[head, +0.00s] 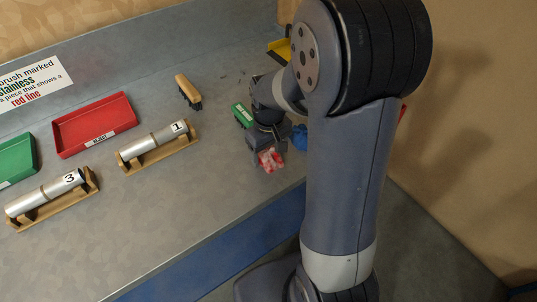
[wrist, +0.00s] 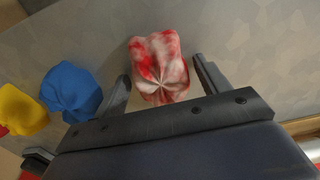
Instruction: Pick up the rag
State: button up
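A crumpled red-and-white rag (head: 270,160) lies on the grey bench near its front edge. In the wrist view the rag (wrist: 160,68) sits between the two fingers of my gripper (wrist: 161,70), with a gap visible on each side. My gripper is open, and the fingers are not closed on the cloth. In the head view my gripper (head: 267,140) is just behind the rag, partly hidden by my arm. I cannot tell the exact height of the fingertips over the bench.
A blue cloth (wrist: 72,90) and a yellow cloth (wrist: 22,110) lie left of the fingers. A green-topped brush (head: 242,115) and a wooden-backed brush (head: 188,92) lie nearby. Tubes 1 (head: 155,142) and 3 (head: 48,192) rest on wooden stands. Red (head: 95,124) and green (head: 16,160) trays stand left.

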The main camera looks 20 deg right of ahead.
aim_at(269, 150)
jog(key=c, duration=0.8)
jog(key=shift+o, duration=0.2)
jog(key=shift+r, duration=0.1)
notch_tip(269, 150, up, 10)
jog(key=shift+f, duration=0.1)
jog(key=o, duration=0.4)
jog(key=c, duration=0.3)
